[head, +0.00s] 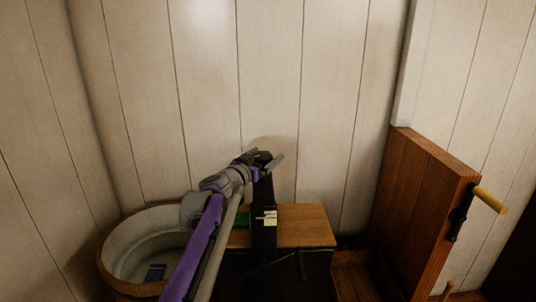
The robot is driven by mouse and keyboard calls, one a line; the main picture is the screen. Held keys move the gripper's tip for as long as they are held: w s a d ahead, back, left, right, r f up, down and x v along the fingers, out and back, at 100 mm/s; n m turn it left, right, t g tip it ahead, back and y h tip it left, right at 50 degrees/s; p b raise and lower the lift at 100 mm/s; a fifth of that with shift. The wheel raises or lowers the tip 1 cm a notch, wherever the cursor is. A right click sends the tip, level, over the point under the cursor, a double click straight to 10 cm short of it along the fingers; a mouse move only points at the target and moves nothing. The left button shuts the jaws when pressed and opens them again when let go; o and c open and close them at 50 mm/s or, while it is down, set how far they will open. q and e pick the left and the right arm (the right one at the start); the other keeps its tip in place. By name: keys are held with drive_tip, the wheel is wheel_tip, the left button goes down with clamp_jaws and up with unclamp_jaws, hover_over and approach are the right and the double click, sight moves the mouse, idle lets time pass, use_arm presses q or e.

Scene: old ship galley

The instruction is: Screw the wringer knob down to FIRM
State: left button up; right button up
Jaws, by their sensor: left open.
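The wringer (264,228) shows as a dark upright frame standing by a wooden board (305,224). Small pale plates (268,218) are on its front; I cannot read any marking on them. My left gripper (267,160) is at the top of the dark frame, its arm coming up from below. Its fingers are open and spread to either side of the frame's top. The knob cannot be told apart from the gripper and the dark frame top here, and whether the fingers touch it is unclear. My right gripper is not in view.
A round wooden tub (112,251) stands at the left, with a small dark blue item (155,272) inside. A tall wooden panel (420,205) with a pale handle (490,200) stands at the right. White plank walls (330,80) close off the back.

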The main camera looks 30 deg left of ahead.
use_arm(q)
drive_tip(key=shift+w, duration=1)
drive_tip(key=shift+c, duration=0.2)
drive_tip(key=c, duration=1.2)
